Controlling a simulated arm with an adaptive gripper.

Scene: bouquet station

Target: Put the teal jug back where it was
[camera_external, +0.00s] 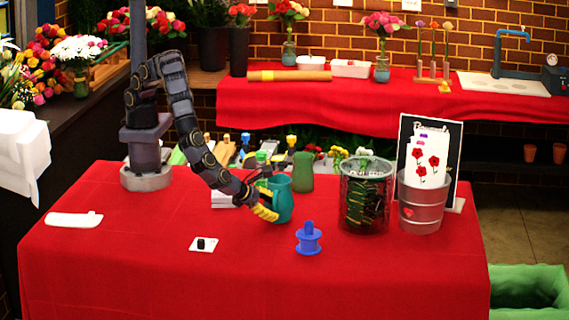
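The teal jug (284,199) stands upright near the middle of the red-covered table, at its back half. My gripper (264,202) is at the jug's left side, with yellow fingertips low and close to it. One yellow finger overlaps the jug's lower left edge in the picture. I cannot tell whether the fingers touch the jug or close on it. The gripper hides part of the jug's left side, and I cannot tell whether the jug's base rests on the cloth.
A green vase (303,172) stands just behind the jug. A blue spool (308,241) is in front right. A dark wire-filled container (364,200) and a metal bucket (422,205) stand right. A white card (203,244) lies in front left. The table's left front is mostly clear.

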